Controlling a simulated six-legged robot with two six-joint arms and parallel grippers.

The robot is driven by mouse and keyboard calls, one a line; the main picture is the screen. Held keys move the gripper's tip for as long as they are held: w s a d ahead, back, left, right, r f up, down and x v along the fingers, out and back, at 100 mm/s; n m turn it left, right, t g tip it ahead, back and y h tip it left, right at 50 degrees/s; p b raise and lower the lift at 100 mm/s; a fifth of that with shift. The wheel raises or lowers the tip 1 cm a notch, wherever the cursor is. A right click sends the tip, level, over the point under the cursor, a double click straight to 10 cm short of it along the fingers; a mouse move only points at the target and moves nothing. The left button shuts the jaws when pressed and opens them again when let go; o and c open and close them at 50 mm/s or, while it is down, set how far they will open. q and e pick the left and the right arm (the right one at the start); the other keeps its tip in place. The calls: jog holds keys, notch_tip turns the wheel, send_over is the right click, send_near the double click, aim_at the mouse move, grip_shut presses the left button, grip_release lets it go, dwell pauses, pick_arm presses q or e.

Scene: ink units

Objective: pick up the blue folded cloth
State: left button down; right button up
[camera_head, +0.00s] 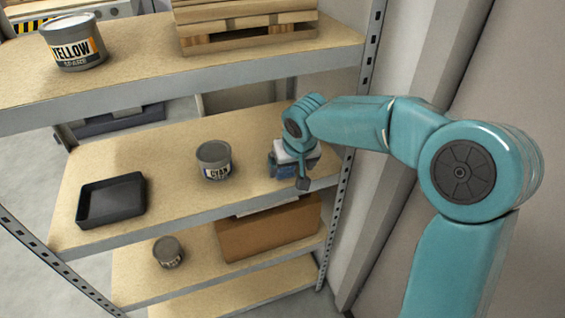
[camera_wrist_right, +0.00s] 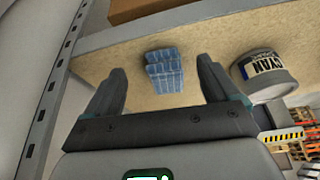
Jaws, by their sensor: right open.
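The blue folded cloth (camera_wrist_right: 164,72) lies on the tan middle shelf and shows whole in the right wrist view, between and beyond my two fingers. In the head view only part of the blue cloth (camera_head: 284,171) shows, near the right end of the middle shelf, partly hidden by my right gripper. My right gripper (camera_head: 292,175) is open and empty, its fingers apart on either side of the cloth's line in the wrist view. I cannot tell the exact gap to the cloth. My left gripper is not in view.
A CYAN can (camera_head: 214,161) stands left of the cloth, also seen in the wrist view (camera_wrist_right: 264,74). A black tray (camera_head: 111,201) sits further left. The upper shelf (camera_head: 140,62) holds a YELLOW can (camera_head: 73,42) and a wooden pallet (camera_head: 245,30). A perforated post (camera_head: 345,190) stands at right.

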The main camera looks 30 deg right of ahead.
aim_at(288, 172)
jog(key=w, duration=0.2)
jog(key=w+d+p, duration=0.1)
jog(key=w, duration=0.1)
jog(key=shift+w+d+r, duration=0.15)
jog(key=shift+w, duration=0.05)
jog(key=shift+w+d, duration=0.25)
jog(key=shift+w, duration=0.35)
jog(key=x, duration=0.5)
jog(key=shift+s+a, duration=0.1)
jog(key=shift+c, duration=0.3)
jog(key=c, duration=1.1)
